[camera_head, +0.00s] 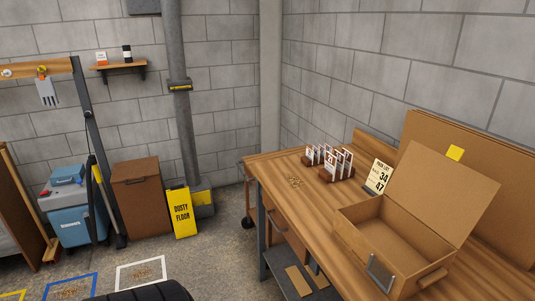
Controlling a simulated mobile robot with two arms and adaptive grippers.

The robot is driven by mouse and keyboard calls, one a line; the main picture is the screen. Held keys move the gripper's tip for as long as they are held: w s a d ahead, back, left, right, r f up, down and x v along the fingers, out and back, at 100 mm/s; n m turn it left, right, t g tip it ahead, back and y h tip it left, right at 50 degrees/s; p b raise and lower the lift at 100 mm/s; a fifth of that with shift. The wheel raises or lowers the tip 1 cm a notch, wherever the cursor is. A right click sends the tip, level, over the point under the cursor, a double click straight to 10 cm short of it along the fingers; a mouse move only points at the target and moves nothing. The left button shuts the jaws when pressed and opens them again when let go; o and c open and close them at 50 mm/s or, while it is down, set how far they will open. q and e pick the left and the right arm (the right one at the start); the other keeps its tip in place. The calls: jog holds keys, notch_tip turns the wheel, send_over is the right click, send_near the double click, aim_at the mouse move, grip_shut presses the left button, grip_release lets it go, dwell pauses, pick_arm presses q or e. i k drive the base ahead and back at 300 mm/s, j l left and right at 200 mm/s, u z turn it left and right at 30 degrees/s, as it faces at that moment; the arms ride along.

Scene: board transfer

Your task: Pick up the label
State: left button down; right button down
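Several white framed label cards (343,160) stand upright in small wooden holders on the wooden workbench (300,210), toward its back. At least one front card carries a dark number that I cannot read surely. I cannot tell which card is the label meant. A cream "PICK LIST" card (378,178) showing 34 and 47 stands to their right, behind an open cardboard box (352,237). Neither of my grippers is in view.
The box's raised lid (443,193) and large brown boards (480,190) fill the bench's right side. A yellow "DUSTY FLOOR" sign (182,212), brown bin (140,197) and blue container (70,228) stand left.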

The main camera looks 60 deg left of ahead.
aim_at(317, 154)
jog(key=u, duration=1.45)
jog(key=z, duration=1.95)
jog(key=u, duration=1.95)
jog(key=z, duration=0.85)
jog(key=i+j+z, duration=0.2)
jog(key=j+z, duration=0.8)
jog(key=j, duration=0.2)
jog(key=j+z, duration=0.5)
jog(key=j, duration=0.2)
